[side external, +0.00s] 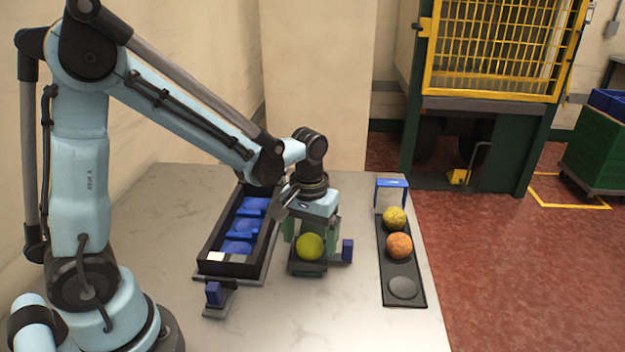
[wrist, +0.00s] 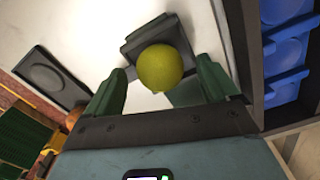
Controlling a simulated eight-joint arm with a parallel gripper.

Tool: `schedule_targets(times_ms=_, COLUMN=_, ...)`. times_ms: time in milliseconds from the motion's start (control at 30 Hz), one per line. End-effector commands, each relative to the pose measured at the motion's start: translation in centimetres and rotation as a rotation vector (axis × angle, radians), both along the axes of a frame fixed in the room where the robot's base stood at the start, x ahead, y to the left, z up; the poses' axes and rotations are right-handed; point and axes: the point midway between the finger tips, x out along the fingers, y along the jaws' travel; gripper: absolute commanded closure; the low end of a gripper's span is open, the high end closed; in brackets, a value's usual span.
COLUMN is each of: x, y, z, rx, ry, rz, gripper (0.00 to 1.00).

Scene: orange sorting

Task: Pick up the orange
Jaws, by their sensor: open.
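My gripper (side external: 310,234) points down with its green fingers open around a yellow-green round fruit (side external: 310,246). The fruit rests on a small dark stand (side external: 307,268). In the wrist view the fruit (wrist: 160,66) lies between the two spread fingers (wrist: 162,80), with a gap on each side. An orange-coloured fruit (side external: 399,246) sits in a dark tray (side external: 404,288) to the right, away from my gripper. Its edge shows at the left in the wrist view (wrist: 73,117), largely hidden by my gripper. A yellow fruit (side external: 394,218) sits behind it.
A black crate (side external: 208,267) with blue cups stands close left of my gripper. Small blue-topped blocks stand at front left (side external: 213,294) and right of the stand (side external: 347,250). A blue-and-white box (side external: 391,191) is behind the tray. The front of the table is clear.

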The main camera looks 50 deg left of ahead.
Motion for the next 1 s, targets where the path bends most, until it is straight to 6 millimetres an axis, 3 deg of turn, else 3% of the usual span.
schedule_targets(times_ms=367, x=-0.03, y=0.01, z=-0.69, rx=0.0, ry=0.0, rz=0.0, gripper=0.14)
schedule_targets(times_ms=800, x=-0.03, y=0.01, z=-0.66, rx=0.0, ry=0.0, rz=0.0, gripper=0.79)
schedule_targets(times_ms=1000, x=-0.02, y=0.01, z=-0.61, rx=0.0, ry=0.0, rz=0.0, gripper=0.79)
